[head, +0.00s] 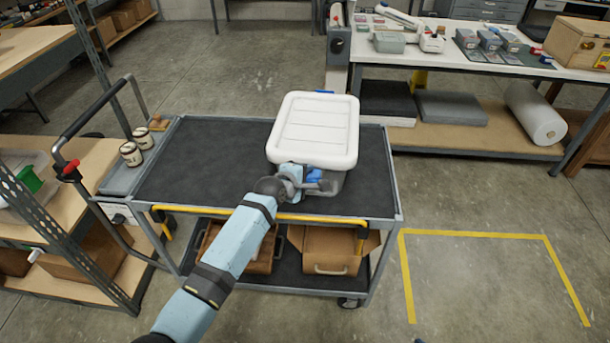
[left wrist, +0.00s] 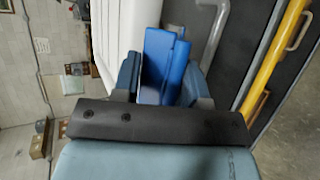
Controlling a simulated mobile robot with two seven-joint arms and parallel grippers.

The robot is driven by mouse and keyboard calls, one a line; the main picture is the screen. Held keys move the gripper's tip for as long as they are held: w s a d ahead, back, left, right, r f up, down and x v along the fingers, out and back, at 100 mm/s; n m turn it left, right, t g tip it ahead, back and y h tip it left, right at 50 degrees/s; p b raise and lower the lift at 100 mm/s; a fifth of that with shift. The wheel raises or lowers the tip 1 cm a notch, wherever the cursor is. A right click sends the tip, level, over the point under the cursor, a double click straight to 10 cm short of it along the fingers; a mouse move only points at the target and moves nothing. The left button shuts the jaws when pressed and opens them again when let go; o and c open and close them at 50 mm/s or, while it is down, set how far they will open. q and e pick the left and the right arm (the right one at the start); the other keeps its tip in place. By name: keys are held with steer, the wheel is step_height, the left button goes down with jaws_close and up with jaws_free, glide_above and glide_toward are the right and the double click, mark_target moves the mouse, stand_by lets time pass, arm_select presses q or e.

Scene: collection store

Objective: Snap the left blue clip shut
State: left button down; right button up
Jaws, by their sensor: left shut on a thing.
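A box with a white lid (head: 314,128) stands on the top of the cart. A blue clip (head: 314,175) is on its near end, partly hidden by my left gripper (head: 300,181). A bit of a second blue clip (head: 324,93) shows at the far end. In the left wrist view, the near blue clip (left wrist: 162,60) lies between the two fingers of my left gripper (left wrist: 160,84), which is shut on it, below the white lid's edge (left wrist: 118,40). Whether the clip is latched cannot be told. My right gripper is out of view.
The cart's dark top (head: 205,165) is mostly clear left of the box. Two jars (head: 131,154) stand at its left end. A yellow rail (head: 255,215) runs along its front edge. A grey handle (left wrist: 214,35) is close beside the clip. A loaded workbench (head: 460,60) stands behind.

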arm_select(q)
steer(key=c, duration=0.6)
jaws_free()
steer(key=shift+c, duration=0.2)
steer(key=shift+s+a, duration=0.1)
steer(key=v, duration=1.3)
steer(key=shift+s+r+b, duration=0.25)
steer(key=shift+b, duration=0.15)
steer(key=shift+c, duration=0.4)
